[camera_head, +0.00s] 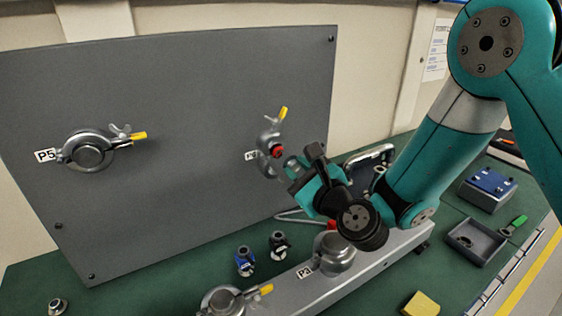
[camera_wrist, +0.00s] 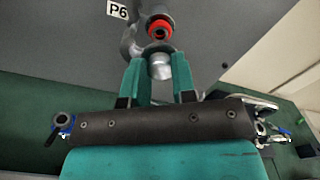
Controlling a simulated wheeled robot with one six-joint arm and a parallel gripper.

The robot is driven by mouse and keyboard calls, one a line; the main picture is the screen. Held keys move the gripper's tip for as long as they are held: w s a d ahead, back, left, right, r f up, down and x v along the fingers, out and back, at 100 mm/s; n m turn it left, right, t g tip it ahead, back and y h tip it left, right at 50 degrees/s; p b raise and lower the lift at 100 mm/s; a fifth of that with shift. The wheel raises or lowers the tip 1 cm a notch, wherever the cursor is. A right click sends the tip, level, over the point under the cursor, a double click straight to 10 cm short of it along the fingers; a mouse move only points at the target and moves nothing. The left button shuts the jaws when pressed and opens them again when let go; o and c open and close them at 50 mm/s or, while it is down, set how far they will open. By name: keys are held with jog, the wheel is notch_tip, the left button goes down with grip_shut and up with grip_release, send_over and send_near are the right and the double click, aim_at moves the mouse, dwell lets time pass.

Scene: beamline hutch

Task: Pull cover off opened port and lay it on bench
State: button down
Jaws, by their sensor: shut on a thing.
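Port P6 (camera_head: 268,146) on the grey upright panel has its clamp hanging open, with a yellow-tipped handle pointing up. A red ring (camera_wrist: 160,29) shows at its mouth. My gripper (camera_head: 294,170) is just in front of this port. Its teal fingers (camera_wrist: 160,80) are shut on a silver, rounded cover (camera_wrist: 160,65). The cover appears off the port, with a small gap between them. The green bench (camera_head: 190,265) lies below. My gripper hides part of the cover in the head view.
Clamped port P5 (camera_head: 88,152) sits left on the panel. A grey block (camera_head: 375,250) with more ports stands on the bench below my arm. Two small fittings (camera_head: 245,261) stand beside it. A grey tray (camera_head: 478,243), blue box (camera_head: 487,188) and yellow sponge (camera_head: 420,305) are at right.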

jog(key=shift+b+v, duration=1.2)
jog(key=shift+b, duration=0.15)
